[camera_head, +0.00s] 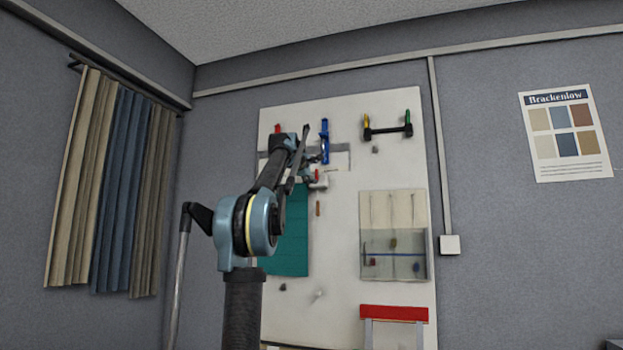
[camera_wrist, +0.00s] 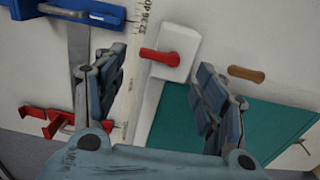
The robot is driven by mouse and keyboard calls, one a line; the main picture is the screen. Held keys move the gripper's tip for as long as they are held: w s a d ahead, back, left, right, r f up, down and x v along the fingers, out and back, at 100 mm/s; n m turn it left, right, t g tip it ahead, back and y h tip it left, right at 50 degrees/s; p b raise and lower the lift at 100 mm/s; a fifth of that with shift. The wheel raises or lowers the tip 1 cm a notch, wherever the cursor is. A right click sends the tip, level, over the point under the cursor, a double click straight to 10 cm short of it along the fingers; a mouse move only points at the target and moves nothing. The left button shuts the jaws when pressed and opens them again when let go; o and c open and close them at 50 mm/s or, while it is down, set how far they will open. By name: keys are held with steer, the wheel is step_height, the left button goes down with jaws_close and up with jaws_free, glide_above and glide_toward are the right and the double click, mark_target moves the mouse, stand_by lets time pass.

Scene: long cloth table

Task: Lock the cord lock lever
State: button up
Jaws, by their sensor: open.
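The cord lock is a white block (camera_wrist: 180,45) with a red lever (camera_wrist: 160,57) on its face. In the wrist view the lever lies across the block and sticks out past its left edge. In the head view the white block (camera_head: 321,184) is small and partly hidden by my arm. My gripper (camera_wrist: 157,72) is open, with one finger left of the lever and one right of it. Nothing is held between the fingers. I cannot tell how far the fingertips are from the lever, or whether they touch it.
A teal blind (camera_wrist: 215,120) hangs beside the lock, with a brown toggle (camera_wrist: 246,74) nearby. A blue clamp (camera_wrist: 75,15) and a red clamp (camera_wrist: 60,122) sit near the left finger. A numbered strip (camera_wrist: 131,60) runs beside the lever. The board (camera_head: 345,270) is mounted upright.

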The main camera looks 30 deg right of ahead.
steer(key=v, duration=0.7)
steer(key=shift+w, duration=0.1)
stand_by(0.4)
steer(key=s+a+f+m+g+y, duration=0.25)
steer(key=s+a+f, duration=0.35)
steer(key=f, duration=0.9)
steer(key=s+a+f+m+g+y, duration=0.1)
steer(key=s+a+f+m+y, duration=0.15)
steer(key=a+f, duration=1)
steer(key=s+a+f+m+g+y, duration=0.1)
steer(key=s+a+f+m+g, duration=0.35)
steer(key=f, duration=1.45)
steer(key=s+a+f+y, duration=0.2)
steer(key=s+a+f, duration=0.4)
steer(key=f, duration=0.5)
steer(key=s+a+f+n+g+y, duration=0.1)
steer(key=s+a+f+y, duration=0.2)
steer(key=s+a+f, duration=0.4)
steer(key=s+a+f+y, duration=0.2)
steer(key=s+a+f, duration=0.4)
steer(key=f, duration=1.1)
steer(key=s, duration=0.3)
steer(key=shift+a+y, duration=0.35)
steer(key=shift+y, duration=0.05)
steer(key=shift+n, duration=0.25)
steer(key=shift+c, duration=0.6)
